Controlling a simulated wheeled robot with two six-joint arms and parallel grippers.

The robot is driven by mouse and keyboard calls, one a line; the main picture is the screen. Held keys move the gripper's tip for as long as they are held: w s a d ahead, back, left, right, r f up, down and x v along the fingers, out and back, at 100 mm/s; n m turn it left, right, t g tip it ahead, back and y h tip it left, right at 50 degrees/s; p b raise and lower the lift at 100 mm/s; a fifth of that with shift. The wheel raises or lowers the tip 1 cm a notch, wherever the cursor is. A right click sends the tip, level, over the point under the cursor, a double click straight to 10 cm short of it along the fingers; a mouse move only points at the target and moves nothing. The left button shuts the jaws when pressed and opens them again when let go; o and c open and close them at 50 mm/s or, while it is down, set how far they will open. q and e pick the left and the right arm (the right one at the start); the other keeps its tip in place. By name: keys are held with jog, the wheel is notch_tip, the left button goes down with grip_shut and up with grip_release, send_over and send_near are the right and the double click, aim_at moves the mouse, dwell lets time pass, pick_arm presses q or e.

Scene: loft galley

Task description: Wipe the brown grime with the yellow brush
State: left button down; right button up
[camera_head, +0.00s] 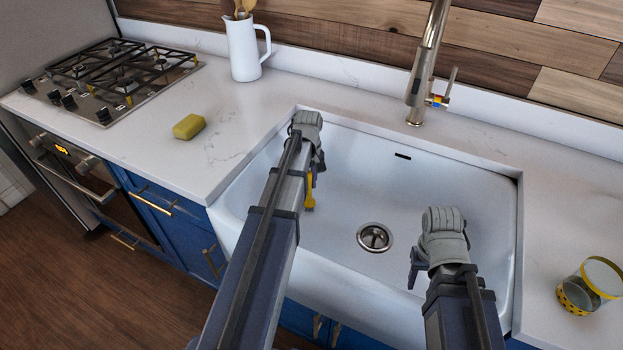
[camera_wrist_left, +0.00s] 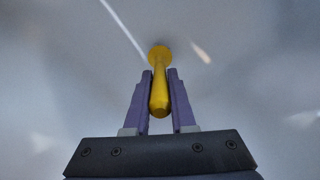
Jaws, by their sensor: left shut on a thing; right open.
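The yellow brush (camera_head: 309,192) shows in the head view just below my left gripper (camera_head: 314,172), over the left part of the white sink. In the left wrist view the brush (camera_wrist_left: 159,95) has its handle between the two purple fingers of my left gripper (camera_wrist_left: 160,85), which is shut on it. The far end of the brush points away from the wrist; I cannot tell whether it touches the sink. My right gripper (camera_head: 414,270) is open and empty over the right part of the sink. I see no brown grime in either view; my left arm hides part of the sink.
The white sink (camera_head: 345,205) has a drain (camera_head: 374,238) and a tall faucet (camera_head: 424,70) behind it. A yellow sponge (camera_head: 188,127), a white pitcher (camera_head: 244,50) and a gas stove (camera_head: 110,75) are to the left. A clear yellow-patterned container (camera_head: 590,286) stands on the right counter.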

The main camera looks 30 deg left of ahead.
pick_arm(q)
jog(key=shift+s, duration=1)
jog(key=shift+r, duration=0.15)
notch_tip(320, 180, up, 6)
jog(key=p, duration=0.6)
